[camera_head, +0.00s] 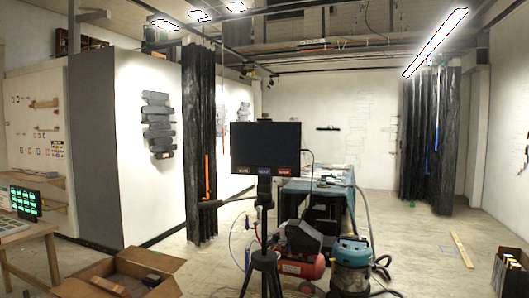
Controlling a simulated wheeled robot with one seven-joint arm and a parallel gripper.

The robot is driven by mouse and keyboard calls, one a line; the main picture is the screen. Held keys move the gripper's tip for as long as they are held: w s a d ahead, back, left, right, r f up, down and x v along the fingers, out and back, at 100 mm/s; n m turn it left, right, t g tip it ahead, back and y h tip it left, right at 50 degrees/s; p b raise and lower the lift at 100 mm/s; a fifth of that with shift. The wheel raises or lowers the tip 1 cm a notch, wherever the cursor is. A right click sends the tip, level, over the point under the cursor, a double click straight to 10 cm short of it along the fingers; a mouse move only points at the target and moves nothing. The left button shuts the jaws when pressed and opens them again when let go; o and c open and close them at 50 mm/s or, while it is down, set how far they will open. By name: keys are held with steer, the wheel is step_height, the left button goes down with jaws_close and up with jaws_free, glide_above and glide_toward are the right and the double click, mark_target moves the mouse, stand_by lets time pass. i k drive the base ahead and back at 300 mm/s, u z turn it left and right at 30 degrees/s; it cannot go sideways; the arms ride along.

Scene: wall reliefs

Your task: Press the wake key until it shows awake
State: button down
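A black screen (265,146) stands upright on a dark tripod (264,240) in the middle of the view. Its display is dark, with no picture on it. Along its lower edge are three small labelled keys: a dark one (243,170) at the left, a blue one (263,171) in the middle and a red one (284,171) at the right. Their lettering is too small to read, so I cannot tell which is the wake key. My gripper is not in view.
A cloth-covered table (320,190), a red compressor (303,268) and a blue vacuum (351,262) with hoses stand behind and right of the tripod. An open cardboard box (125,272) and a wooden table (30,235) with a green-lit panel (25,202) are at left. Floor at right is fairly clear.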

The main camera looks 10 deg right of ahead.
mark_target(240, 170)
steer(key=u, duration=0.5)
steer(key=k, duration=0.6)
steer(key=z, duration=0.45)
steer(key=i, duration=1.55)
steer(key=u, duration=0.85)
steer(key=i, duration=0.4)
steer(key=u, duration=0.45)
